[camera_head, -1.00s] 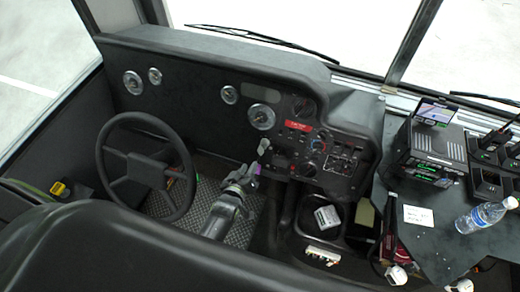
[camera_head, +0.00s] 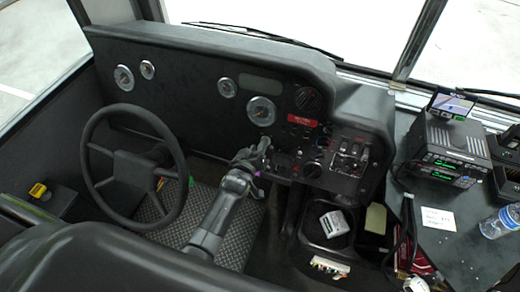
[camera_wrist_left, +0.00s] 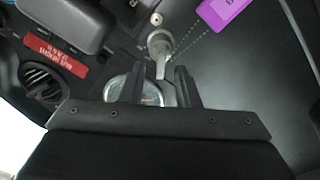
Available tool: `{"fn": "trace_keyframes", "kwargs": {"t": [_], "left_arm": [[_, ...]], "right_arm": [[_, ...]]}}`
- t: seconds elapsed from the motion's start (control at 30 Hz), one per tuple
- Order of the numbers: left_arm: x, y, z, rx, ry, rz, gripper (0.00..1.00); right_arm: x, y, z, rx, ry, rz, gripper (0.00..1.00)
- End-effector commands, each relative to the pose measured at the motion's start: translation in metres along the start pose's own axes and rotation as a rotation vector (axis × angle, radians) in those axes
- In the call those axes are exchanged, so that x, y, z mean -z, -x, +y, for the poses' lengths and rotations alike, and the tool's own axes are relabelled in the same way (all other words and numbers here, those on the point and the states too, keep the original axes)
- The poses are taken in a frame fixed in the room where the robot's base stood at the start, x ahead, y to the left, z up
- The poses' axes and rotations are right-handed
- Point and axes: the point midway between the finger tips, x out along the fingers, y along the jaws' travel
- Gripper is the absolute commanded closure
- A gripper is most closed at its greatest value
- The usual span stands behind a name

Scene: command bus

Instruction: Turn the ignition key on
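The ignition key (camera_wrist_left: 160,58) is a grey key standing out from the dashboard in the left wrist view. A purple tag (camera_wrist_left: 222,12) shows to its right there. My left gripper (camera_wrist_left: 161,74) is open, and the key's near end lies between its fingertips, with a visible gap on both sides. In the head view the left gripper (camera_head: 261,151) is up against the lower dashboard, left of the switch panel, and largely hides the key. My right gripper is in neither view.
The steering wheel (camera_head: 133,168) stands left of my left arm. The switch panel (camera_head: 325,150) with a red label (camera_head: 302,121) is right of the gripper. A radio unit (camera_head: 447,150) and a water bottle (camera_head: 500,222) are on the right-hand counter.

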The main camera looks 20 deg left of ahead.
Motion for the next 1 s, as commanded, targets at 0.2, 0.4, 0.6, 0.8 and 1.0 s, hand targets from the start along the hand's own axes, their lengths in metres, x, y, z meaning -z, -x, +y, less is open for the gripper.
{"fn": "trace_keyframes", "kwargs": {"t": [0.2,0.4,0.6,0.8,1.0], "left_arm": [[-0.003,-0.023,-0.002,-0.001,-0.002,0.001,0.71],[-0.001,-0.032,-0.001,0.000,0.000,0.001,0.71],[0.000,-0.034,0.000,0.001,0.000,0.000,0.71],[0.000,-0.033,0.000,0.000,0.000,0.000,0.79],[0.000,-0.033,0.000,0.000,0.000,0.000,1.00]], "right_arm": [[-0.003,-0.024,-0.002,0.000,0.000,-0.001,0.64],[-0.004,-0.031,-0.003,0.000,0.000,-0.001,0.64],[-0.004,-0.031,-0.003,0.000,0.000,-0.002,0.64],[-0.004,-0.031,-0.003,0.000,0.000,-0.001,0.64],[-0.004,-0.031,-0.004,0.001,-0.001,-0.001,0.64]]}}
